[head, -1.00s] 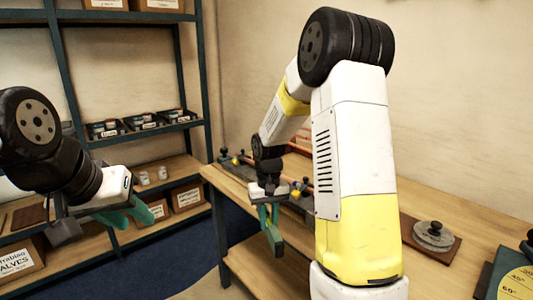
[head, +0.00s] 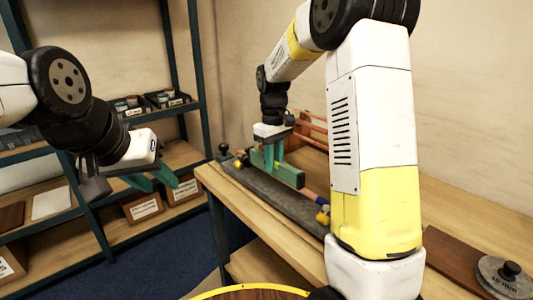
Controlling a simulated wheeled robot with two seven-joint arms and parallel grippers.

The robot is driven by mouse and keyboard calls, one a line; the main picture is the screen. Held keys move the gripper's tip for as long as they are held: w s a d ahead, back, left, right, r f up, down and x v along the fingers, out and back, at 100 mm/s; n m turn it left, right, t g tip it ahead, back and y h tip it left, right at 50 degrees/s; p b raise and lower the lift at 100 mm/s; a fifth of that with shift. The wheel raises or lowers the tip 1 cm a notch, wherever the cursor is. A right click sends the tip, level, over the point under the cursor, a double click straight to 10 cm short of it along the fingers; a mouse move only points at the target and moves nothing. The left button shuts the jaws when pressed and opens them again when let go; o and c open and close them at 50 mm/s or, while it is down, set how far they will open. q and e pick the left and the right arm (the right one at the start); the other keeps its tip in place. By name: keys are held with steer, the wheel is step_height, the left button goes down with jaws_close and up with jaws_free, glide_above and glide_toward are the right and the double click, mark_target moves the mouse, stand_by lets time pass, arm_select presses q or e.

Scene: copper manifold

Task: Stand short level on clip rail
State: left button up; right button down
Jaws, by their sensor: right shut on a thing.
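The short level (head: 288,174) is a green bar. My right gripper (head: 273,162) is shut on it, with its teal fingers pointing down. The level lies lengthwise along the dark clip rail (head: 262,188) on the bench, over or just behind it; I cannot tell whether it touches. Small yellow and blue parts (head: 322,216) show along the rail. My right arm hides the rail's near right end. My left gripper (head: 158,182) is empty in front of the shelving, its teal fingers apart.
Copper-coloured tubes (head: 313,130) are behind the rail. A round grey weight (head: 505,275) sits on a brown board (head: 455,262) at the right. Shelving (head: 203,110) with bins and boxes stands at the left. A round yellow-rimmed top (head: 250,292) is at the bottom edge.

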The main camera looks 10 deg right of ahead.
steer(key=shift+f, duration=3.65)
steer(key=c, duration=1.2)
jaws_free()
steer(key=shift+o, duration=0.4)
steer(key=shift+o, duration=1.4)
steer(key=shift+r, duration=0.15)
